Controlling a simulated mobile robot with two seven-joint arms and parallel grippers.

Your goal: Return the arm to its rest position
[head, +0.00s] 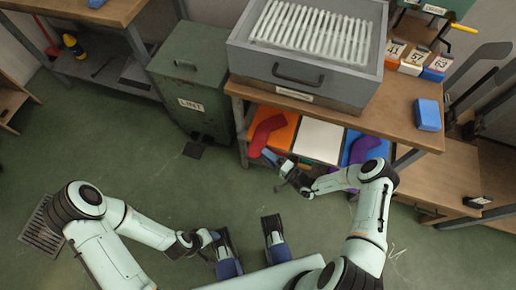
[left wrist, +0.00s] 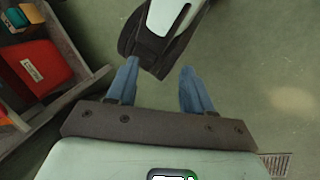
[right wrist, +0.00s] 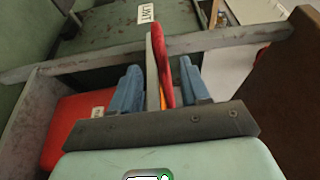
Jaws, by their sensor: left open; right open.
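My right arm (head: 370,200) is stretched out toward the shelf below the bench. Its gripper (head: 280,163) is at the shelf's front edge, close to a red sock (head: 265,130) that lies on an orange panel. In the right wrist view, the right gripper (right wrist: 160,66) has its blue fingers apart. A narrow red shape (right wrist: 164,70) and a grey upright show between them; I cannot tell if either is touched. My left arm (head: 140,225) reaches low over the floor at the left. In the left wrist view, the left gripper (left wrist: 158,68) is open and empty.
A green LINT bin (head: 195,75) stands left of the workbench (head: 415,130). A grey box (head: 300,70) with white rods is on the bench, with a blue block (head: 428,115). A purple sock (head: 365,148) lies on the shelf. The green floor (head: 120,150) at left is clear.

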